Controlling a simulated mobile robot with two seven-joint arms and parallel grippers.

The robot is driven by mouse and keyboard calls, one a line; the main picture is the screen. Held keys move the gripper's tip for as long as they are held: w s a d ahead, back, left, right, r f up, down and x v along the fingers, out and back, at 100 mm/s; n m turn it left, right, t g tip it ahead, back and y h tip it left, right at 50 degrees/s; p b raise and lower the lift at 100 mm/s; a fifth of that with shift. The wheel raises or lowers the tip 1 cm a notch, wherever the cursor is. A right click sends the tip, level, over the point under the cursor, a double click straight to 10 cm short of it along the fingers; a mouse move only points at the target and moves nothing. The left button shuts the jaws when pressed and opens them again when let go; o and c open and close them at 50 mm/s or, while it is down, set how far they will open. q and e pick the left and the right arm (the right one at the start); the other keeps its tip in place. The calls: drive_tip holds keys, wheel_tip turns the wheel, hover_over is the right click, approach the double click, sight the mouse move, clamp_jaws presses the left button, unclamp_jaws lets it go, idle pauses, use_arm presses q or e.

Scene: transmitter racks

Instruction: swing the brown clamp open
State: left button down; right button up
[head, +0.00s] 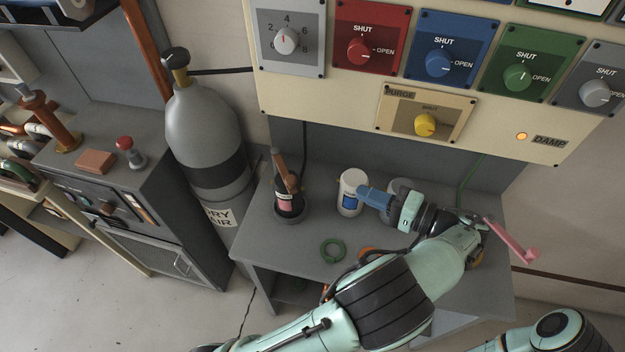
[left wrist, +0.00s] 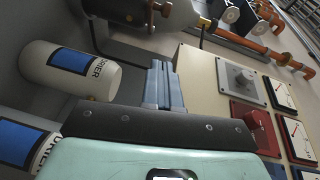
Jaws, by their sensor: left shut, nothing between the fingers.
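I cannot make out for certain which thing is the brown clamp. A brown upright handle on a round brass-coloured base (head: 42,118) stands on the grey cabinet at the left in the head view. Several coloured curved pieces (head: 22,148) sit at the left edge, too small to tell apart. My left gripper (head: 364,194) is shut and empty above the grey bench, by a white bottle with a blue label (head: 352,182). In the left wrist view its fingers (left wrist: 163,70) are together, apart from the white bottle (left wrist: 65,72). My right gripper is out of view.
A cream panel with coloured knobs (head: 350,105) hangs above the bench (head: 305,240). A dark bottle (head: 287,203) with a brown top and a green ring (head: 333,250) are on the bench. A grey gas cylinder (head: 205,130) stands between bench and cabinet (head: 110,125).

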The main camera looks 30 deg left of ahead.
use_arm(q)
drive_tip(key=s+a+f, duration=0.1)
drive_tip(key=a, duration=1.2)
drive_tip(key=shift+s+f, duration=0.3)
drive_tip(key=shift+s, duration=0.05)
drive_tip(key=shift+d, duration=0.1)
